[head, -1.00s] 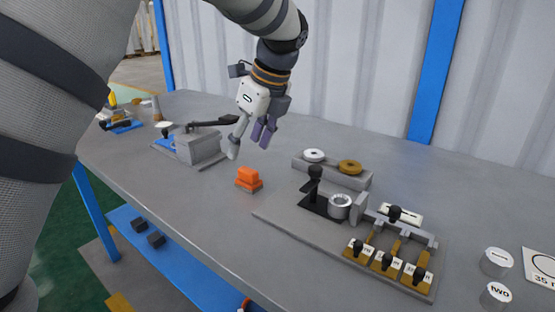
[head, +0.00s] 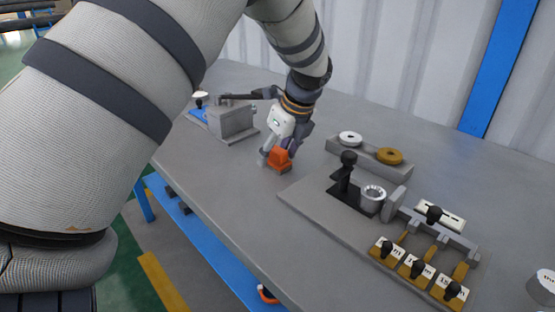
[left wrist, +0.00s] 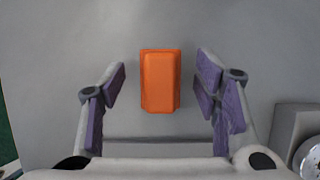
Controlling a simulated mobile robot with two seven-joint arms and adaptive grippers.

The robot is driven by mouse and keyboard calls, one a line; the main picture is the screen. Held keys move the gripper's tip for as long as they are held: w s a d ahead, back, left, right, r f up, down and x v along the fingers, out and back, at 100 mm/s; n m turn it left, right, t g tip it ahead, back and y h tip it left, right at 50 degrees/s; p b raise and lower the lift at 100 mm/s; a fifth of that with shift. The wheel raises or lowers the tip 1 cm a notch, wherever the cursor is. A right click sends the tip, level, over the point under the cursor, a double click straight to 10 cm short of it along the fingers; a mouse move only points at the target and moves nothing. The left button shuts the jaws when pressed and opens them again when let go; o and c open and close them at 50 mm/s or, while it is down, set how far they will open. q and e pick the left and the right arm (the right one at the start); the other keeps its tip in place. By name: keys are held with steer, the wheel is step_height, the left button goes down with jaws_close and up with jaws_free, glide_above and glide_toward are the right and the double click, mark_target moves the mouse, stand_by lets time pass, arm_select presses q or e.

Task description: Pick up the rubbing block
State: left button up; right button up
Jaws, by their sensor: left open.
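The rubbing block is the small orange block (head: 279,160) on the grey table, left of the fixture board in the head view. In the left wrist view the orange block (left wrist: 160,80) lies between the purple finger pads, with a clear gap on each side. My left gripper (head: 276,153) is open and low over the block, its fingers pointing down; the left wrist view shows both fingers (left wrist: 161,92) spread apart. In the head view the fingers partly overlap the block's upper left. My right gripper is not in view.
A fixture board (head: 300,198) with black knobs and a metal ring stands right of the block. A grey holder (head: 372,160) with two rings is behind it. A grey box-like device (head: 234,121) stands left. Table around the block is clear.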

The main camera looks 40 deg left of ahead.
mark_target(276, 150)
arm_select(q)
steer(key=shift+r, duration=0.1)
steer(key=c, duration=1.3)
steer(key=shift+r, duration=0.1)
steer(key=shift+w+r, duration=0.1)
steer(key=shift+r, duration=0.2)
steer(key=r, duration=0.3)
steer(key=shift+s+r, duration=0.25)
steer(key=shift+s, duration=0.05)
steer(key=s+r, duration=0.3)
steer(key=s, duration=0.1)
steer(key=s+d+r+p, duration=0.1)
steer(key=s+r, duration=0.2)
steer(key=s, duration=0.2)
steer(key=s+r, duration=0.2)
steer(key=s, duration=0.2)
steer(key=shift+s+d+r+p, duration=0.25)
steer(key=shift+d+r+p, duration=0.1)
steer(key=shift+r, duration=0.05)
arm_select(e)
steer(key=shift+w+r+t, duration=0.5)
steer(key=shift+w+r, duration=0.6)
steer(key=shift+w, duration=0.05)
